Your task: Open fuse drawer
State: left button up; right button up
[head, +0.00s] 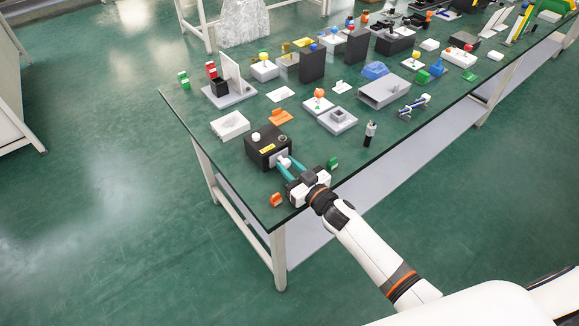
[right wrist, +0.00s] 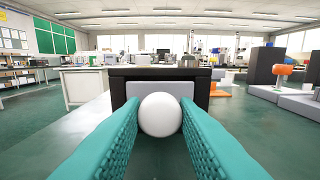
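The fuse drawer unit is a black box (head: 267,146) near the front left corner of the green table, with a yellow label and a pale round knob on top. Its grey drawer front (right wrist: 188,92) faces my right wrist camera, framed by the black housing. A round white knob (right wrist: 160,115) stands out from that front. My right gripper (head: 282,166) reaches in from the table's front edge. Its teal fingers lie on either side of the white knob and appear to touch it on both sides. The drawer front looks flush with the housing. My left gripper is out of view.
An orange piece (head: 276,199) and a green piece (head: 333,163) lie on either side of my right gripper. A white block (head: 230,125) and an orange part (head: 280,117) lie behind the box. Other parts crowd the table further back.

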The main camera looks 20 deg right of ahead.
grip_shut()
jog(key=shift+s+d+p, duration=0.15)
jog(key=shift+s+p, duration=0.2)
jog(key=shift+s, duration=0.1)
jog(key=p+v, duration=0.2)
jog(key=v, duration=0.4)
jog(key=shift+s, duration=0.1)
jog(key=o, duration=0.8)
grip_release()
jog(key=shift+c, duration=0.2)
jog(key=b+v, duration=0.1)
jog(key=v, duration=1.1)
